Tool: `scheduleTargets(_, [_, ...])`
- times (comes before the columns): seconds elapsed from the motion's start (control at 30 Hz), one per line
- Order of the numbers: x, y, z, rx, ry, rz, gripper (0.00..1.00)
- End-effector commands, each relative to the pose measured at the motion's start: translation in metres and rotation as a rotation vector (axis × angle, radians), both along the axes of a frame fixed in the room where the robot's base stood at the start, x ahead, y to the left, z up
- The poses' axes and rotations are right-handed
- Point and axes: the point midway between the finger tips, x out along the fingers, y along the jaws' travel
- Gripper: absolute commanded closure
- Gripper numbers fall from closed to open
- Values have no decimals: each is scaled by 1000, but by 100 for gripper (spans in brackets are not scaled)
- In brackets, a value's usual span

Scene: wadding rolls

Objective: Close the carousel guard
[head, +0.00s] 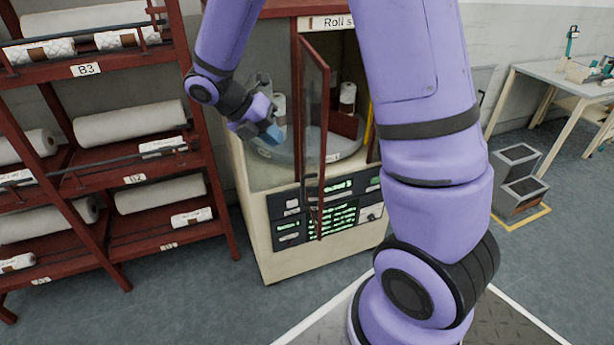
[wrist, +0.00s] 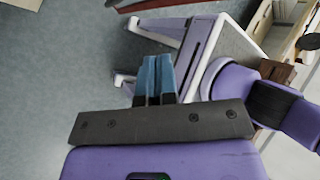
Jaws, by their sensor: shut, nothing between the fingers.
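The carousel guard (head: 314,115) is a glass door in a red frame on the front of the roll cabinet. It stands open, swung outward, and its dark handle (head: 312,187) hangs at the lower part. Behind it the round grey carousel (head: 340,146) shows, with white rolls (head: 348,94) on it. My gripper (head: 274,133) is shut and empty, left of the guard and apart from it in the picture; the depth between them is hard to judge. Its blue fingers also show together in the wrist view (wrist: 158,75), where I cannot make out the guard.
The cream cabinet (head: 262,225) has a dark panel (head: 335,215) with green displays below the guard. A red rack (head: 108,158) of rolls stands close on the left. A workbench (head: 560,75) and grey bins (head: 518,178) are at the right. My arm hides the cabinet's right side.

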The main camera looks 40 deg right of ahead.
Motion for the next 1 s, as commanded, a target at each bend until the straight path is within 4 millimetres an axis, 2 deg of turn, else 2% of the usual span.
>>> scheduleTargets(0.03, [6,1,-14,0,65,61,100])
scheduleTargets(0.2, [20,3,-43,6,237,232,100])
scheduleTargets(0.47, [24,1,-60,11,319,312,100])
scheduleTargets(0.67, [15,-17,-78,11,320,308,100])
scheduleTargets(1.0, [-6,-58,-121,11,320,307,100])
